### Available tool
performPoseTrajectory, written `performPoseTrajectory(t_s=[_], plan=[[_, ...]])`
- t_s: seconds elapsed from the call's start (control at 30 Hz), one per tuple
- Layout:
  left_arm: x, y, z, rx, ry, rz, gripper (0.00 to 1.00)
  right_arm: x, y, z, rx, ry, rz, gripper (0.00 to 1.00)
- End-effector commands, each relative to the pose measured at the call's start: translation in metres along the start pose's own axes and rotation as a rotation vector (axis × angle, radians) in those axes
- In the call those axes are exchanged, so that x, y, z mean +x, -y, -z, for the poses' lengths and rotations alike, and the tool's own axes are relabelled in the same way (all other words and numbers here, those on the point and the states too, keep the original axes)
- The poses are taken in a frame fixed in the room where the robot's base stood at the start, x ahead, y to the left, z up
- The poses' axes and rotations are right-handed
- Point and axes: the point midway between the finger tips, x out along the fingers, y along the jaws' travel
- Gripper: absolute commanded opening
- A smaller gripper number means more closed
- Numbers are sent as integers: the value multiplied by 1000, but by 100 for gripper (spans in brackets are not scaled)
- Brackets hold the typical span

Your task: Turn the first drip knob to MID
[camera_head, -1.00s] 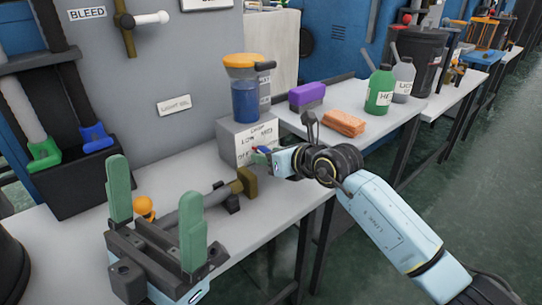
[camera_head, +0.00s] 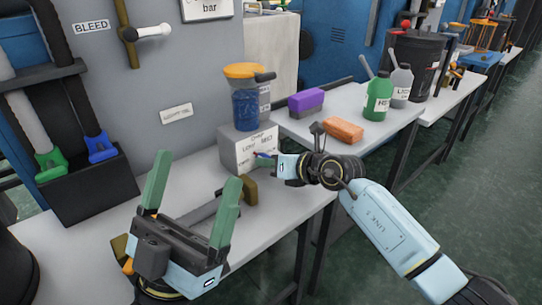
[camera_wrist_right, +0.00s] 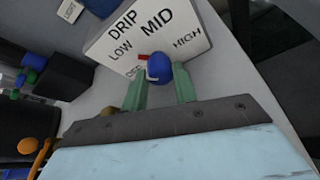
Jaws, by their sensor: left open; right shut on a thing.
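The drip box (camera_head: 237,150) is a pale block on the bench with a blue-filled, orange-lidded jar (camera_head: 246,103) on top. In the right wrist view its face (camera_wrist_right: 178,24) reads DRIP, LOW, MID and HIGH; another label is partly hidden by the knob. The blue drip knob (camera_wrist_right: 159,68) has a red pointer (camera_wrist_right: 144,57) directed roughly towards LOW. My right gripper (camera_wrist_right: 160,90) is shut on the knob, one green finger on each side; it also shows in the head view (camera_head: 270,158). My left gripper (camera_head: 192,195) is open and apart from the box, over the near bench.
A grey rod with a brown end (camera_head: 250,191) lies behind my left gripper. A purple-topped block (camera_head: 306,100), an orange block (camera_head: 343,130) and a green bottle (camera_head: 378,95) stand right of the box. Green and blue clamps (camera_head: 101,148) are at the left.

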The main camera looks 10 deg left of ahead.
Motion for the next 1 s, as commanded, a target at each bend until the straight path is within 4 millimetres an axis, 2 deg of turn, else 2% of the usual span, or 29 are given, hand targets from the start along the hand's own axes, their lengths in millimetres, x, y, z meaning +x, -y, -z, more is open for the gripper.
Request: performPoseTrajectory(t_s=[0.2, 0.5, 1.0], plan=[[6, 1, -15, 0, 148, 3, 86, 0, 1, -1, 151, -7, -59, 6], [6, 1, -25, 1, 229, 5, 86, 0, 3, 1, 288, -13, -116, 6], [6, 1, -27, 1, 249, 5, 86, 0, 4, 2, 334, -15, -134, 6]])
